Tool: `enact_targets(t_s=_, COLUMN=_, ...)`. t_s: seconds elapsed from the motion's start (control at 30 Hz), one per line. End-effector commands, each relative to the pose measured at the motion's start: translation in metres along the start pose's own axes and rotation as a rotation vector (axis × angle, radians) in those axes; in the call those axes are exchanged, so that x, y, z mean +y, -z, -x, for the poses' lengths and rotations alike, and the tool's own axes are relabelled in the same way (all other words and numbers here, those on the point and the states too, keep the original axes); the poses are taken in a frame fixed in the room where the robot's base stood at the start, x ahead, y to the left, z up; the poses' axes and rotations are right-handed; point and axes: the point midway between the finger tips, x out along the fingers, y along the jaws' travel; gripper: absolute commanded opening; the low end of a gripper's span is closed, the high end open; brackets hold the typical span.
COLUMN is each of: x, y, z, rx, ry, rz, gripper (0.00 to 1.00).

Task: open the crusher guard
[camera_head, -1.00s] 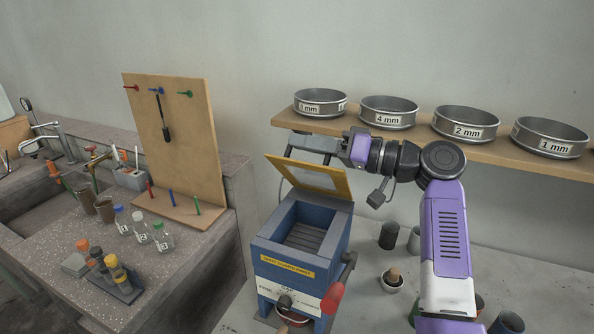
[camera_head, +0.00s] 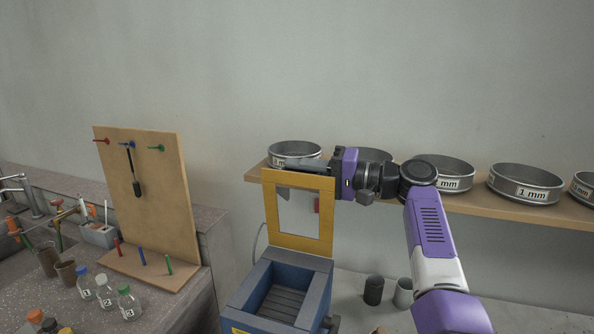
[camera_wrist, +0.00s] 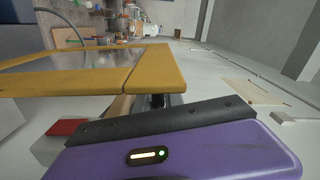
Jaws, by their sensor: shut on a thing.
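The crusher guard is a yellow frame (camera_head: 270,210) with a clear panel, standing close to upright above the blue crusher (camera_head: 248,285). The crusher's open top shows a grey slatted inside. My gripper (camera_head: 300,165) reaches in from the right at the guard's top edge and is shut on the guard there; its fingertips are partly hidden and the exact grip point is unclear. In the wrist view, the yellow guard frame (camera_wrist: 150,70) lies across the picture, close beyond my purple gripper housing. The lower front of the crusher is cut off in the head view.
A wooden shelf (camera_head: 470,209) with several labelled sieves runs along the wall, close behind my gripper. Dark and grey cups (camera_head: 373,290) stand right of the crusher. At left are a wooden pegboard (camera_head: 160,190) and small bottles (camera_head: 105,291).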

Motion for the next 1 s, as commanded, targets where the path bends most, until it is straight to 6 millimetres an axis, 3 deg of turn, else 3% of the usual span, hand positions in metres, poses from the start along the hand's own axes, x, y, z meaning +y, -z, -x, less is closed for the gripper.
enact_targets(t_s=0.4, x=0.005, y=0.000, z=0.002, rx=0.000, ry=-0.005, rz=-0.012, gripper=0.00)
enact_targets(t_s=0.43, x=0.005, y=0.000, z=0.002, rx=0.000, ry=-0.005, rz=-0.012, gripper=0.15)
enact_targets(t_s=0.53, x=0.005, y=0.000, z=0.001, rx=0.000, ry=-0.005, rz=-0.011, gripper=0.33)
enact_targets(t_s=0.87, x=0.003, y=0.000, z=0.002, rx=0.000, ry=-0.002, rz=-0.008, gripper=0.33)
enact_targets(t_s=1.0, x=0.004, y=0.001, z=0.015, rx=0.002, ry=-0.002, rz=-0.008, gripper=0.33)
